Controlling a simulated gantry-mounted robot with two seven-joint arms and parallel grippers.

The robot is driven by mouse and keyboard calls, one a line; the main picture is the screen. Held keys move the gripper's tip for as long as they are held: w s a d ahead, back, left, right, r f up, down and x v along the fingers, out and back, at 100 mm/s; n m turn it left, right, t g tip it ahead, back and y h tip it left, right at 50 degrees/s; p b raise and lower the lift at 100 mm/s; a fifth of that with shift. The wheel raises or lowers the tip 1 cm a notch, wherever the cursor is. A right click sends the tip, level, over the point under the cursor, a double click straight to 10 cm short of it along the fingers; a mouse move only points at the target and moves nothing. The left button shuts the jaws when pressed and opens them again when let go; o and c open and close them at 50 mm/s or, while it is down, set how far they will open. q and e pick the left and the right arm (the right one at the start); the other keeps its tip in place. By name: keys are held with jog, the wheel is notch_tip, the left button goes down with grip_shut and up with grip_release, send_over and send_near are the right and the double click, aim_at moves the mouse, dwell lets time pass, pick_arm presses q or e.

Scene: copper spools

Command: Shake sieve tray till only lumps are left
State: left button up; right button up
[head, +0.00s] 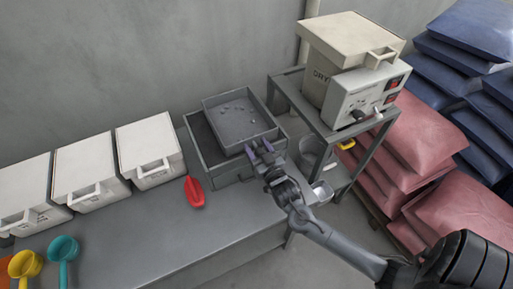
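The sieve tray (238,142) is a square dark grey tray with a raised rim. Several small lumps (234,107) are scattered on its floor, mostly towards the back and middle. The tray sits tilted over a larger grey bin (205,143) on the bench, whose inside is mostly hidden beneath it. My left gripper is out of view.
White lidded boxes (150,151) line the bench at left. A dryer (350,65) stands on a frame at right. The bench's front middle is clear.

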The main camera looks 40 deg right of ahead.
jog(key=v, duration=1)
jog(key=shift+s+a+p, duration=0.15)
jog(key=shift+s+p, duration=0.15)
jog(key=shift+s, duration=0.1)
